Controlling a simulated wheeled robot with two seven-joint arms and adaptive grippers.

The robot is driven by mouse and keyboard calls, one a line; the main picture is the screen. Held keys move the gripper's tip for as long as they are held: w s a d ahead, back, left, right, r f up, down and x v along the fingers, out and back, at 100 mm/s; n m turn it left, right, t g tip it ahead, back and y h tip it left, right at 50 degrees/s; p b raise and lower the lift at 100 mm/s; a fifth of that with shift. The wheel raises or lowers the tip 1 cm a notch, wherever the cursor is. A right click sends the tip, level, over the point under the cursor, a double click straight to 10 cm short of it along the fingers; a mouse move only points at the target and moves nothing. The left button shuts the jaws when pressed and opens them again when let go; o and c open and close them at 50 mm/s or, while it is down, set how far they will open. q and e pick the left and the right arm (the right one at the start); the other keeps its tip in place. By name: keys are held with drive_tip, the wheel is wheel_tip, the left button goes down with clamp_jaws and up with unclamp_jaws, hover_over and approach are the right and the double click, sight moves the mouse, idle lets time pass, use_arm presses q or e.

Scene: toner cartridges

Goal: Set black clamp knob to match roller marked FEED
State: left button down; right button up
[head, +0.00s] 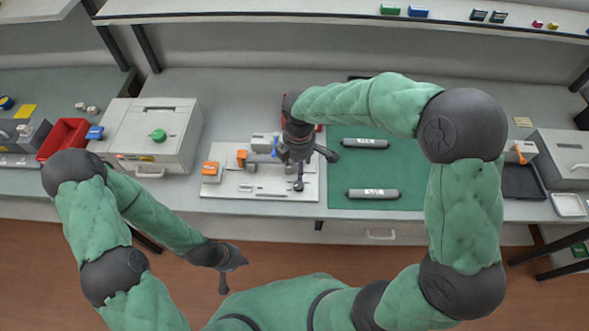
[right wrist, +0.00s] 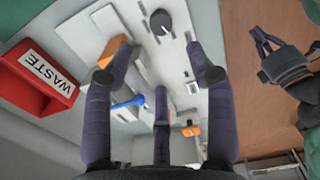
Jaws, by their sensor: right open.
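The black clamp knob (right wrist: 160,22) with a white mark sits on the white fixture plate (right wrist: 205,75), at the top of the right wrist view. In the head view the plate (head: 225,187) is partly hidden under my right gripper (head: 303,164). That gripper is open and empty, its fingers (right wrist: 160,88) spread and apart from the knob. Two grey rollers, one at the back (head: 366,143) and one in front (head: 373,194), lie on a green mat. Their labels are too small to read surely. My left gripper (head: 233,270) hangs open and empty before the bench.
Orange blocks (head: 210,169) and a blue lever (right wrist: 128,102) stand on the fixture. A red WASTE bin (right wrist: 38,78) is behind it. The green mat (head: 410,170) has free room around the rollers.

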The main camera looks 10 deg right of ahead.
sight(298, 185)
wheel_tip(298, 185, down, 11)
drive_tip(key=b, duration=0.3)
drive_tip(key=shift+s+r, duration=0.1)
drive_tip(key=shift+r, duration=0.05)
drive_tip(key=shift+c, duration=0.2)
clamp_jaws()
